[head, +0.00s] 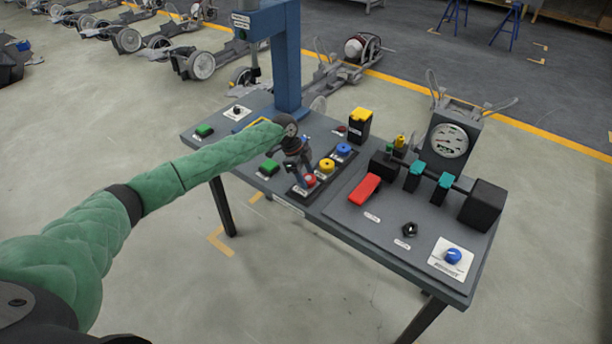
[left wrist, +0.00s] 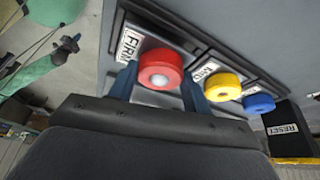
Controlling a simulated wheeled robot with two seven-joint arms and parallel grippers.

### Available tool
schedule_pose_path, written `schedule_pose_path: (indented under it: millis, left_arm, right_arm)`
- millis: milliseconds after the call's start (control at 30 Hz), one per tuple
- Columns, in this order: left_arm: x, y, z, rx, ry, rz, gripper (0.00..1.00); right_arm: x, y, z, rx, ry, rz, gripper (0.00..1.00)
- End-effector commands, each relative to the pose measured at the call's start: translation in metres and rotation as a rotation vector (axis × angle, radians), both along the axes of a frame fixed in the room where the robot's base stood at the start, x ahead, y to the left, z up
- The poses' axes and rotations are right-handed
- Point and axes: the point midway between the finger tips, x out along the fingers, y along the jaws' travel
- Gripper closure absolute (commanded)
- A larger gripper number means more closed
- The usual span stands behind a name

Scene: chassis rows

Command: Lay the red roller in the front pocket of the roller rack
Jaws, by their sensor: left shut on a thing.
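The red roller (head: 311,180) is at the front end of the roller rack (head: 298,191), by a label. In the left wrist view the red roller (left wrist: 160,72) sits between the two blue fingers of my left gripper (left wrist: 158,84), which is shut on it. In the head view my left gripper (head: 304,180) points down at the rack. The yellow roller (head: 327,166) and the blue roller (head: 344,150) lie behind in the same row. The pocket under the red roller is hidden, so I cannot tell if it rests there. My right gripper seems to show small in the left wrist view (left wrist: 69,45).
A green button (head: 269,168) is left of the rack. A blue column (head: 283,60) rises behind it. A red block (head: 365,189), teal clamps (head: 414,173) and a black block (head: 482,205) stand to the right. The table's front edge is partly clear.

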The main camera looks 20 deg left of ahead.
Motion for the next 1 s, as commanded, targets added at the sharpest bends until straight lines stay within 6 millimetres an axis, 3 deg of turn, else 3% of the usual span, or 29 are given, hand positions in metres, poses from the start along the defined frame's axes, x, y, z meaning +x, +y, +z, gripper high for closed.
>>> schedule_pose_path:
  millis: [600,633,733,767,1000]
  left_arm:
    - [0.000,0.000,-0.015,0.000,-0.001,0.001,0.80]
    - [0.000,0.000,-0.015,0.000,-0.001,0.001,0.49]
    - [0.000,0.000,-0.014,0.000,-0.001,0.000,0.30]
    - [0.000,0.000,-0.014,0.000,-0.001,0.000,0.26]
    - [0.000,0.000,-0.015,0.000,0.000,0.000,0.26]
  right_arm:
    - [-0.001,-0.003,-0.008,-0.004,0.001,0.001,1.00]
    - [-0.001,-0.003,-0.007,-0.004,0.001,0.001,1.00]
    - [-0.001,-0.005,-0.007,-0.005,0.001,0.002,1.00]
    - [-0.001,-0.005,-0.007,-0.005,0.001,0.002,1.00]
    - [-0.001,-0.004,-0.007,-0.005,0.001,0.002,1.00]
